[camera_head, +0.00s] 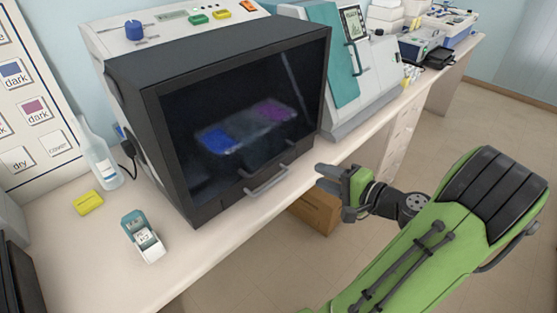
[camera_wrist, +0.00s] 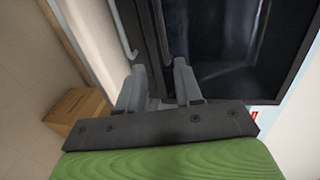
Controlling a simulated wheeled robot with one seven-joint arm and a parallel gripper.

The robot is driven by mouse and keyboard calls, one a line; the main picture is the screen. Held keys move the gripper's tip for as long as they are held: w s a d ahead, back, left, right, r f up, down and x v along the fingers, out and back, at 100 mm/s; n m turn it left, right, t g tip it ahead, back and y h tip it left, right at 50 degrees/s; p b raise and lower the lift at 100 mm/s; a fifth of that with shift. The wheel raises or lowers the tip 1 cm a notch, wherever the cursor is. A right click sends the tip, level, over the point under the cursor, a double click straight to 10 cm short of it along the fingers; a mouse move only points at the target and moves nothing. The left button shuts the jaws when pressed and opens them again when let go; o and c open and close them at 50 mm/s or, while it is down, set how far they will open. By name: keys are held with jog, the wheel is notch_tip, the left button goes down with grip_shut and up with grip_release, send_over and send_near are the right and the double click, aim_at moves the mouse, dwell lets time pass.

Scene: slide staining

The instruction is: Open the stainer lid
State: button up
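The stainer (camera_head: 215,60) is a large black cabinet on the bench. Its dark glass lid (camera_head: 245,105) is closed across the front, with a blue and a purple patch dimly visible behind it. A pale bar handle (camera_head: 268,182) sticks out at the lid's lower edge. My gripper (camera_head: 322,178) is right of the handle, in front of the lid, apart from it and empty. In the wrist view, my gripper's two fingers (camera_wrist: 159,66) are spread. A pale bar (camera_wrist: 121,32) runs toward the left fingertip, and the dark glass lid (camera_wrist: 225,35) fills the upper right.
A teal-and-white machine (camera_head: 350,70) stands right of the stainer. A bottle (camera_head: 98,155), a yellow block (camera_head: 88,203) and a small teal-white box (camera_head: 143,236) sit at left on the bench. A cardboard box (camera_head: 316,210) is below the bench. Floor at right is clear.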

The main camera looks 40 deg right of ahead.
aim_at(281, 159)
jog(key=b+x, duration=0.1)
jog(key=x, duration=1.4)
jog(key=shift+w+a+r, duration=0.1)
jog(key=shift+a+r, duration=0.05)
grip_shut()
